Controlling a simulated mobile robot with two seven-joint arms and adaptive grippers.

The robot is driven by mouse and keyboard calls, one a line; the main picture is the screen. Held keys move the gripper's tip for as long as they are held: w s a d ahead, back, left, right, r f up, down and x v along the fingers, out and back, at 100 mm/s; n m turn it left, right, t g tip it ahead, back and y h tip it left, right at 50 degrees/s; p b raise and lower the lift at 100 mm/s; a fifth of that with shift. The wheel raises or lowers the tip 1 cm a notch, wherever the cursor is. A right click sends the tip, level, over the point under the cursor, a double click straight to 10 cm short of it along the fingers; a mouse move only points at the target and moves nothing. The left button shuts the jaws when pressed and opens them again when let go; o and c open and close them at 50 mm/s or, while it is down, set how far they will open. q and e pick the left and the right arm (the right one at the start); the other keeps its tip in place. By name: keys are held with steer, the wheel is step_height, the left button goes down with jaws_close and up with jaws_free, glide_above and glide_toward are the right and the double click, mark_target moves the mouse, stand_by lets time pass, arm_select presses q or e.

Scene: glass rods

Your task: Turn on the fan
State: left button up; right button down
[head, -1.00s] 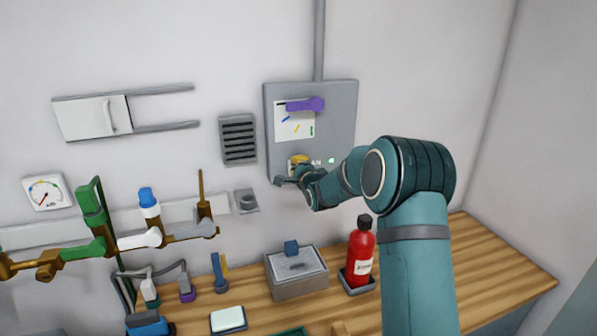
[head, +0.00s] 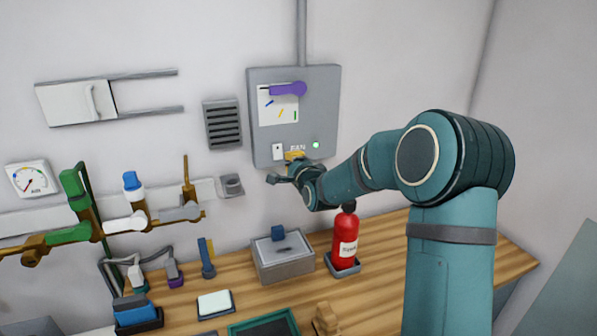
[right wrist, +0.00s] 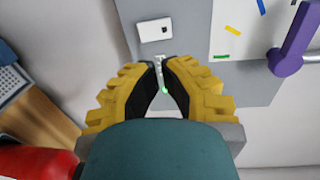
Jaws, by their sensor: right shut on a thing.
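A grey wall panel (head: 328,105) carries a small white switch plate (head: 278,152), a FAN label (head: 297,148) and a glowing green lamp (head: 316,145). In the right wrist view the switch plate (right wrist: 154,30) shows a small dark mark, just beyond my fingertips. My right gripper (head: 295,157) is in front of the panel's lower edge, right of the plate and below the label. My left gripper is out of view.
A purple lever (head: 288,89) is higher on the panel. A slatted vent (head: 222,124) is left of it. Below stand a red extinguisher (head: 345,242) and a grey box (head: 284,262) on the wooden counter (head: 405,225). Coloured pipes and valves run along the left wall.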

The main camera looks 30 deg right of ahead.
steer(key=v, duration=0.4)
steer(key=shift+r, duration=0.1)
stand_by(0.5)
